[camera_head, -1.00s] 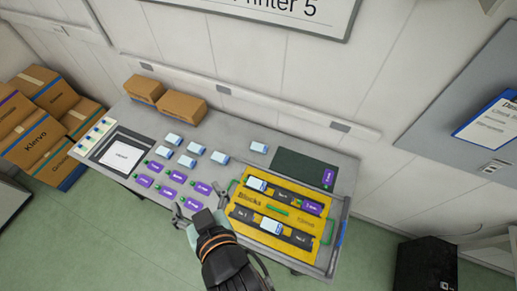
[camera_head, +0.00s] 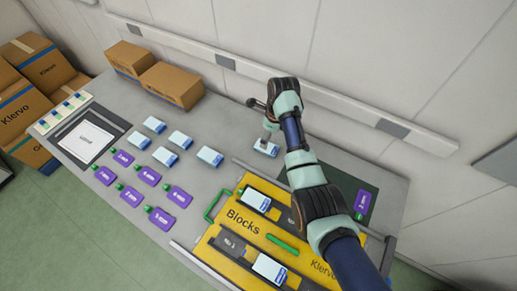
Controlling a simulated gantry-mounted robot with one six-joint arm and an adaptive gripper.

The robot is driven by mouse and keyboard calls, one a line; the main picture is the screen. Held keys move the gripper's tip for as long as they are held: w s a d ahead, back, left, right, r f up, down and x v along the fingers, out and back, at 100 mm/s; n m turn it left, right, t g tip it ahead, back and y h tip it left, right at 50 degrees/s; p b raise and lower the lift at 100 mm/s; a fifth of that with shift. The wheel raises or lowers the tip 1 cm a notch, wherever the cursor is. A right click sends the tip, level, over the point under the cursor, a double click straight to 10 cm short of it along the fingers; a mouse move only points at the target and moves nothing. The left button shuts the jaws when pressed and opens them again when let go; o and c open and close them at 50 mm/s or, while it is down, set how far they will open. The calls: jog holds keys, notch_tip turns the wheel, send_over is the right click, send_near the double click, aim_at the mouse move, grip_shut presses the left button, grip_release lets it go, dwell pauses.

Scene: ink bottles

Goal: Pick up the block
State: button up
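A white and blue block (camera_head: 265,149) stands alone near the back of the grey table, apart from the other blocks. My gripper (camera_head: 268,136) points down right over it, at or very near its top. The fingers are small and partly hidden, so I cannot tell whether they touch or hold the block. Several similar white and blue blocks (camera_head: 180,139) stand in a group to the left. Two more sit in the yellow tray marked Blocks (camera_head: 243,218), one toward the back (camera_head: 256,199) and one toward the front (camera_head: 269,268).
Several purple pieces with green knobs (camera_head: 150,176) lie at front left. Another purple piece (camera_head: 361,201) is on a dark mat (camera_head: 377,213) at right, partly behind my arm. Cardboard boxes (camera_head: 172,85) stand at the back left, and a wall rail (camera_head: 300,87) runs behind.

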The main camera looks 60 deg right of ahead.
notch_tip(320, 180, down, 2)
jog(key=shift+f+b, duration=0.1)
jog(key=shift+b, duration=0.2)
jog(key=f+b, duration=0.1)
jog(key=f, duration=0.1)
jog(key=w+f+b, duration=0.1)
jog(key=f, duration=0.2)
jog(key=shift+f, duration=0.1)
jog(key=shift+d, duration=0.1)
jog(key=shift+c, duration=0.2)
jog(key=c, duration=1.4)
notch_tip(320, 180, up, 20)
jog(key=p, duration=0.5)
